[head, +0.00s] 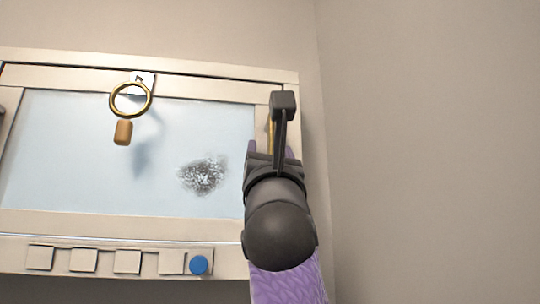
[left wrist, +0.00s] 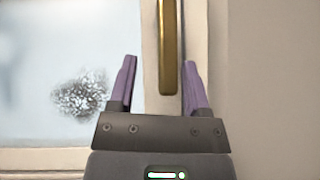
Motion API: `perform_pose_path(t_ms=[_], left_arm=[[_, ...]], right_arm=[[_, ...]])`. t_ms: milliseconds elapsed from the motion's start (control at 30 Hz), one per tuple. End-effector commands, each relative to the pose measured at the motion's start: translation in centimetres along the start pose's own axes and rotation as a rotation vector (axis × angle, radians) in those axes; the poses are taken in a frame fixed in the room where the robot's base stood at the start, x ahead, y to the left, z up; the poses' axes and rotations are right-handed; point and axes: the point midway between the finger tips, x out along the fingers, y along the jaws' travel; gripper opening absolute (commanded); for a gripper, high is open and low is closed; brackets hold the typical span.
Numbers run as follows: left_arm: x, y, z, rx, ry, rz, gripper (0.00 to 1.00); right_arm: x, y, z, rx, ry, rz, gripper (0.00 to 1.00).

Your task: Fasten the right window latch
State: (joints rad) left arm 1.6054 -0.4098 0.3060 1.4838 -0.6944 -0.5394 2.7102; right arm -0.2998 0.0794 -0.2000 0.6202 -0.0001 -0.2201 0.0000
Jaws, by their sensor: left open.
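The right window latch is a brass handle (left wrist: 169,45) on the right side of the window frame, hanging straight down. In the head view only a thin strip of it (head: 270,132) shows beside my dark wrist parts. My left gripper (left wrist: 160,64) is open, its two purple fingers pointing up at the frame. In the left wrist view the handle's lower end appears between the fingers, closer to the right one, with a gap on both sides. I cannot tell how far in front of the handle the fingers are. My right gripper is not in view.
A brass ring with a wooden tag (head: 123,132) hangs at the window's top. A frosty grey patch (head: 203,175) marks the pane. Below are several pale square switches (head: 127,262) and a blue round knob (head: 199,265). A bare wall (head: 430,150) lies to the right.

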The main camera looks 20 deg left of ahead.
Motion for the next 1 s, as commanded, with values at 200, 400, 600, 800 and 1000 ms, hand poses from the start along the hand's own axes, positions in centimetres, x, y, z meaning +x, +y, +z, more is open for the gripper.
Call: perform_pose_path(t_ms=[200, 400, 600, 800, 1000], left_arm=[[-6.3, -0.1, -0.8, 0.001, -0.002, 0.001, 0.62], [-8.9, -0.1, -0.4, 0.0, -0.001, 0.0, 0.62], [-8.9, -0.1, -0.1, 0.0, 0.0, -0.001, 0.62], [-8.9, -0.1, -0.1, 0.0, 0.0, -0.001, 0.62], [-8.9, -0.1, -0.1, 0.0, 0.0, -0.001, 0.62]], right_arm=[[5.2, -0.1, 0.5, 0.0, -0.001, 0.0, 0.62], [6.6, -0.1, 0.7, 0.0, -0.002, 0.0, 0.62], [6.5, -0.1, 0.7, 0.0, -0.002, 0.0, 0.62], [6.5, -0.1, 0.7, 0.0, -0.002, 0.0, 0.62], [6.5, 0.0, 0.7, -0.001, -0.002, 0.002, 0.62]])
